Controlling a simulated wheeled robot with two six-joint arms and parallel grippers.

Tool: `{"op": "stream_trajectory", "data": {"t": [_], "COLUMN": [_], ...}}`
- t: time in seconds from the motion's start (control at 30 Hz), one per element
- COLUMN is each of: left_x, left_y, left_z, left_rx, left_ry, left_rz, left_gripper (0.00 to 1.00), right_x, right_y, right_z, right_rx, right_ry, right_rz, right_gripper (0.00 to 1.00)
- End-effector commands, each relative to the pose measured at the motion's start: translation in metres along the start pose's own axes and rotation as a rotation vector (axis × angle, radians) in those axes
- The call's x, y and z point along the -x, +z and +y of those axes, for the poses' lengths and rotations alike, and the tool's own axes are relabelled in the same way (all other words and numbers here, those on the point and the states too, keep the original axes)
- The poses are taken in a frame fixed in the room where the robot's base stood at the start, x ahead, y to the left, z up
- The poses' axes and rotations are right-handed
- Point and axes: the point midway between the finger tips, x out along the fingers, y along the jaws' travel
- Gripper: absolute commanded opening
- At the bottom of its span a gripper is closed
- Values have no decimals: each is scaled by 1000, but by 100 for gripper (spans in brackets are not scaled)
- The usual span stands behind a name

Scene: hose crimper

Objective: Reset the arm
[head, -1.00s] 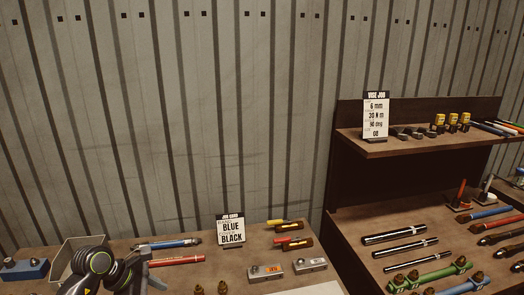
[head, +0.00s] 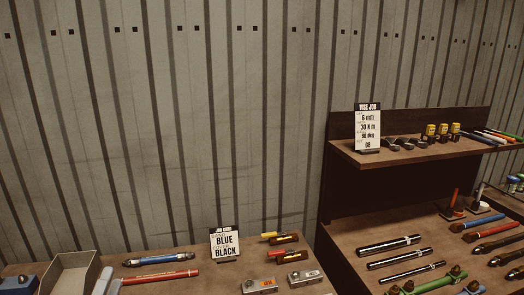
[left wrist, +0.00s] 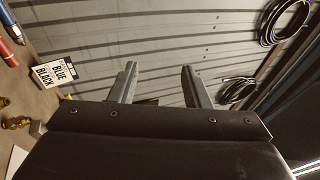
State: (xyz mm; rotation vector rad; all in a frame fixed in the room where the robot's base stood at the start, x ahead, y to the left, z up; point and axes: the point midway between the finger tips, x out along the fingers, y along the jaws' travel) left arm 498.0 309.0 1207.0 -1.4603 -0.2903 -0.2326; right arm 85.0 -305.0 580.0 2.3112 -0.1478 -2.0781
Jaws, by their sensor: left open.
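My left gripper (left wrist: 159,70) is open in the left wrist view. Its two grey fingers stand apart with nothing between them, and the corrugated wall is beyond. My right gripper is in neither view.
The open grey bin (head: 70,268), a blue tool (head: 158,259) and a red tool (head: 160,277) are on the bench. A wooden shelf (head: 415,152) with a vise job card (head: 368,130) stands at right. Coiled black hoses (left wrist: 284,22) hang on the wall.

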Motion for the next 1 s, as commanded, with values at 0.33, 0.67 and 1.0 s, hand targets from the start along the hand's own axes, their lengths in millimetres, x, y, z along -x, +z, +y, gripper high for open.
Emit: {"op": "stream_trajectory", "data": {"t": [0.33,0.67,1.0], "left_x": [106,242,324], "left_y": [57,26,-12], "left_z": [77,124,148], "left_rx": [625,1030,1162], "left_ry": [426,886,1189], "left_rz": [-562,-1016,-1257], "left_gripper": [43,43,43], "right_x": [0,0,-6], "right_y": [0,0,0], "right_z": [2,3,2], "right_rx": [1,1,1], "right_ry": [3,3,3], "right_rz": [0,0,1], "right_gripper": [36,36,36]}}
